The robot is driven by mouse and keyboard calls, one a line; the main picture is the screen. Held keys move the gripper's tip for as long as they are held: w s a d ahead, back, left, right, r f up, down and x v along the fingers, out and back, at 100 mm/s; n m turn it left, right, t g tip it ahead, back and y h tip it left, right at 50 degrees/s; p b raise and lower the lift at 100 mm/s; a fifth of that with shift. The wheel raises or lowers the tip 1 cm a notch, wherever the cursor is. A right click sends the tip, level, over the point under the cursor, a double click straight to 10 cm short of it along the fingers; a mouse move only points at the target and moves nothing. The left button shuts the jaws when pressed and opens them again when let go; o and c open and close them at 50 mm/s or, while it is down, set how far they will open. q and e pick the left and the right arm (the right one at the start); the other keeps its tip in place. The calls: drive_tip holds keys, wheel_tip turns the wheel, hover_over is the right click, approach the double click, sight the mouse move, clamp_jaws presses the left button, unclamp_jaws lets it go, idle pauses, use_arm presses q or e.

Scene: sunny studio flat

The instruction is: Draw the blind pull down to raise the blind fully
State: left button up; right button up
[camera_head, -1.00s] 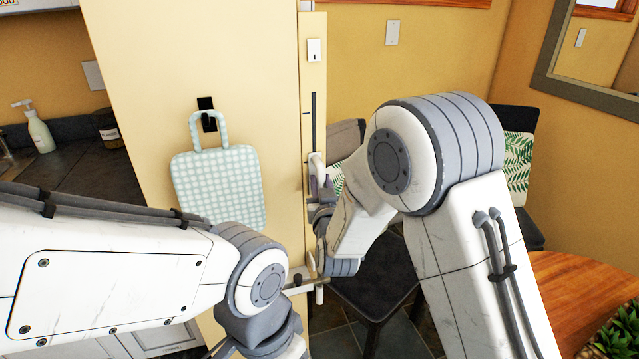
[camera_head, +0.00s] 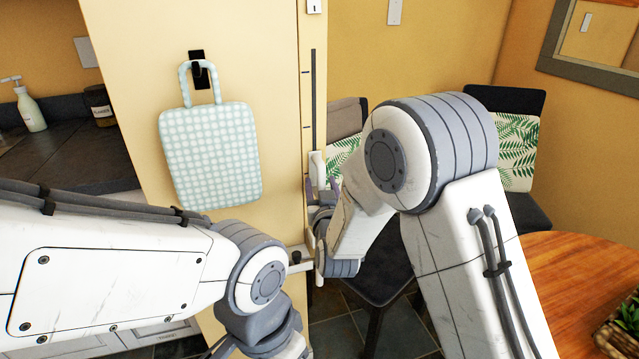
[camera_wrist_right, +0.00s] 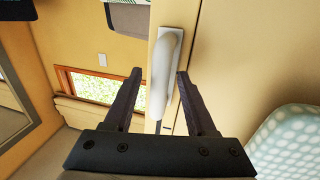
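The blind pull (camera_head: 317,166) is a pale upright handle on the narrow cream panel edge, below a dark vertical slot (camera_head: 313,95) with small tick marks. In the right wrist view the pull (camera_wrist_right: 164,75) is a white, rounded bar on a light plate. My right gripper (camera_head: 322,190) is at the pull, partly hidden by my own arm. In the wrist view its two dark fingers (camera_wrist_right: 159,74) stand apart on either side of the bar. A gap shows on the left; the right fingertip is close to the bar, contact unclear. My left gripper is out of view. The blind is not identifiable.
A checked bag (camera_head: 210,155) hangs from a black hook on the panel. A chair with a leaf-patterned cushion (camera_head: 517,150) stands at right, near a round wooden table (camera_head: 570,270). Another dark chair (camera_head: 375,275) stands behind my right arm. A soap bottle (camera_head: 31,110) stands on the left counter.

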drive_tip(key=shift+r, duration=0.2)
drive_tip(key=shift+s, duration=0.25)
drive_tip(key=s+d+b, duration=0.1)
drive_tip(key=s, duration=0.9)
drive_tip(key=shift+d, duration=0.1)
